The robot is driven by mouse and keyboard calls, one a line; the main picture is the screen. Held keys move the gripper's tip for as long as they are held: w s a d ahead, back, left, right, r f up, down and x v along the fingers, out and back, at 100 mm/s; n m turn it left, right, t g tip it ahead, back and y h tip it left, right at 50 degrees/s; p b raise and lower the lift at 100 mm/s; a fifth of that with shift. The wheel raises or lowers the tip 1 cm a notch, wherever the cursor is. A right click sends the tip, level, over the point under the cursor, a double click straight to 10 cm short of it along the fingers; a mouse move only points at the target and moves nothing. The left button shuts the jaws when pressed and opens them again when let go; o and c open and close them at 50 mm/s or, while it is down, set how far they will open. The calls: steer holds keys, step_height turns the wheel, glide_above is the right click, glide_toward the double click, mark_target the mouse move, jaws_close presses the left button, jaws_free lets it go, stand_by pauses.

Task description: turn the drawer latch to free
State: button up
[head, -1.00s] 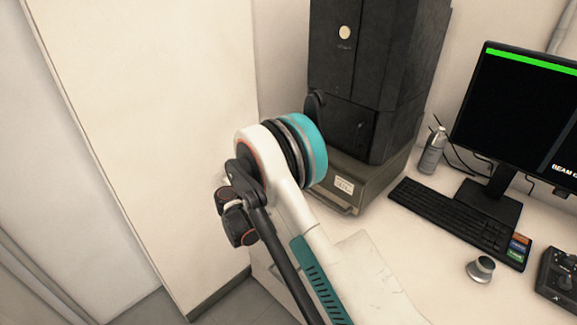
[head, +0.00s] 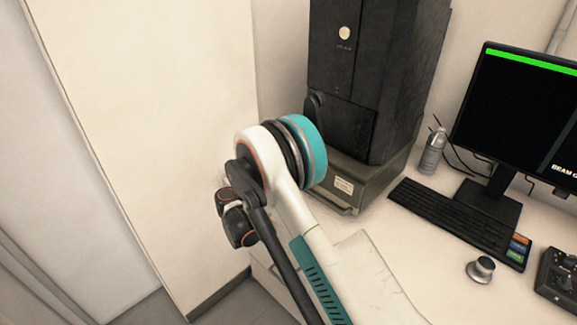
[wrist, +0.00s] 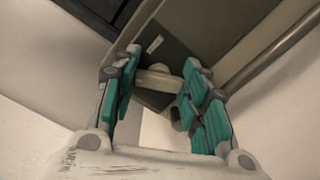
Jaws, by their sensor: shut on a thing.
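The drawer latch (wrist: 158,78) is a pale bar with a rounded knob, on a dark plate (wrist: 182,50) in the wrist view. My gripper (wrist: 160,72) has its teal fingers on either side of the bar and is shut on it. The bar lies across the gap between the fingertips. Exact contact at each pad is hard to make out. In the head view, my arm hides the gripper and the latch.
The dark microscope cabinet (head: 365,75) stands on a grey-green base (head: 368,184). A pale wall panel (head: 150,120) is close on the left.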

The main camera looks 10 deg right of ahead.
steer(key=m, duration=0.7)
steer(key=shift+f, duration=0.25)
steer(key=m, duration=0.7)
steer(key=shift+f, duration=0.2)
steer(key=o, duration=0.8)
steer(key=shift+v, duration=4)
